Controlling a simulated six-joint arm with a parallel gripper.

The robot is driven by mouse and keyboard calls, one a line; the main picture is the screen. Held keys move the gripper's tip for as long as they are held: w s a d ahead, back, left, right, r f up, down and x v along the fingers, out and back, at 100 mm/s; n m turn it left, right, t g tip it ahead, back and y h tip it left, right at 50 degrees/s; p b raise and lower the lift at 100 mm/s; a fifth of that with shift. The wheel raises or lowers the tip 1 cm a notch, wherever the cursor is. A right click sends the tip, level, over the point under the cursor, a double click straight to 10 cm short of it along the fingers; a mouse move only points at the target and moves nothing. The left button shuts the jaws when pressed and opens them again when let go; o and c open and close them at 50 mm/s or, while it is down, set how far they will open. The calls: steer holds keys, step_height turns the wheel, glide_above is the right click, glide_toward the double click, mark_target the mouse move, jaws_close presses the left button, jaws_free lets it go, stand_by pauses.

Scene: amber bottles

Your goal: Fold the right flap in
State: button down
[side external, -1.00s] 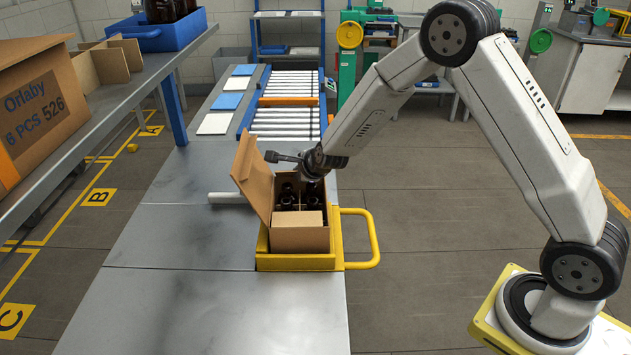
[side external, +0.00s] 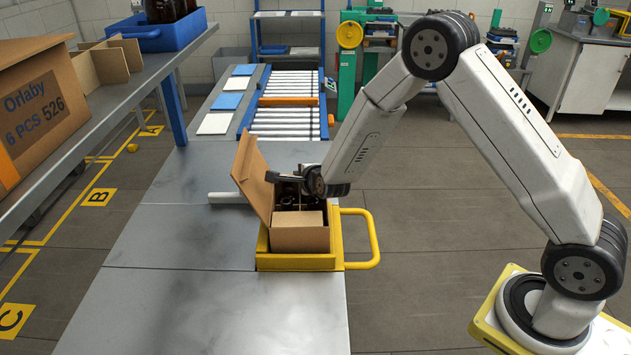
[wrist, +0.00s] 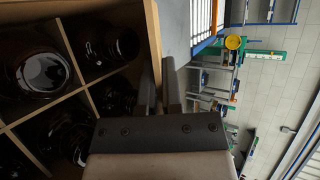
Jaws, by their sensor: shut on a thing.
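An open cardboard box (side external: 300,239) holds dark bottles, which also show between its dividers in the wrist view (wrist: 40,72). The tall flap (side external: 253,180) on its left stands up, leaning outward. A light flap (side external: 298,219) lies over the near end of the opening. My gripper (side external: 286,179) is low over the far part of the box. In the wrist view my gripper's fingers (wrist: 161,88) are close together at the box's cardboard edge (wrist: 154,40). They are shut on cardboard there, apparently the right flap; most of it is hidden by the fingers.
The box sits in a yellow holder (side external: 295,263) with a handle (side external: 372,240) on the right. A pale bar (side external: 227,198) lies left of the box. The metal table (side external: 190,310) in front is clear. A roller conveyor (side external: 287,118) lies behind.

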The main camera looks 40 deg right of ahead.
steer(key=c, duration=0.8)
jaws_free()
steer(key=shift+s+r, duration=0.1)
steer(key=shift+s, duration=0.05)
steer(key=shift+v, duration=3.75)
steer(key=shift+a, duration=0.1)
